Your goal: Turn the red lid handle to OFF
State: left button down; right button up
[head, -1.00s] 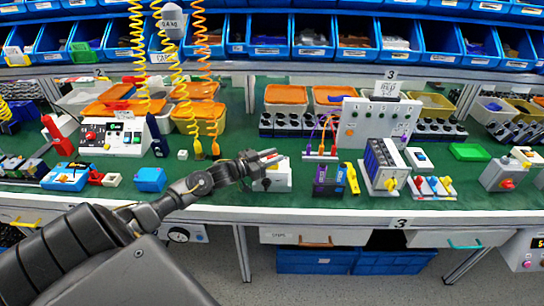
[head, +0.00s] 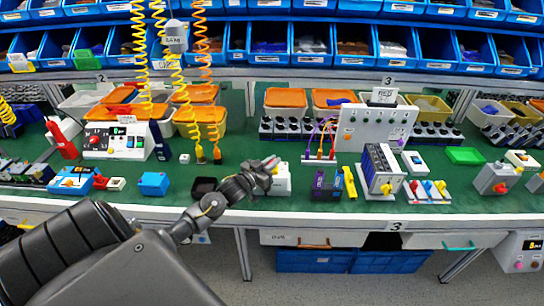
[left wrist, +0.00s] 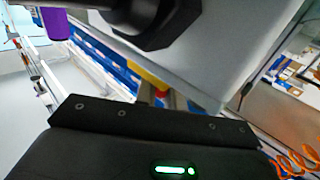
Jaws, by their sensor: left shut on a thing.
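My left gripper (head: 269,164) reaches in from the left to a small white-grey box (head: 282,182) near the table's front edge. Its jaws are shut at the box, where a small reddish patch (head: 275,170) shows by the fingertips; I take this to be the red handle, mostly hidden by the gripper. The left wrist view shows a pale grey box side (left wrist: 215,60) close up, beside a dark angular part. No red handle and no OFF mark can be read there. My right gripper is not in view.
A black bin (head: 204,187) and a blue block (head: 153,183) lie left of the gripper. A purple-and-black holder (head: 327,184) and a yellow piece (head: 349,182) stand to its right. Further right is a grey box with a red knob (head: 501,188).

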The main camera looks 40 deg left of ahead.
pick_arm(q)
jog(key=n+y+p, duration=0.1)
jog(key=n+y, duration=0.1)
jog(key=y, duration=0.1)
jog(key=shift+d+r, duration=0.1)
jog(key=shift+r, duration=0.05)
jog(key=n+y, duration=0.1)
jog(key=y, duration=0.1)
jog(key=shift+n+g+y+p, duration=0.35)
jog(key=shift+n+g+y, duration=0.05)
jog(key=n+g+y, duration=0.1)
jog(key=n+y, duration=0.1)
jog(key=y, duration=0.1)
jog(key=shift+n+g+y, duration=0.8)
jog(key=shift+n+y, duration=0.1)
jog(key=shift+y, duration=0.3)
jog(key=c, duration=1.5)
grip_release()
jog(key=shift+s, duration=0.15)
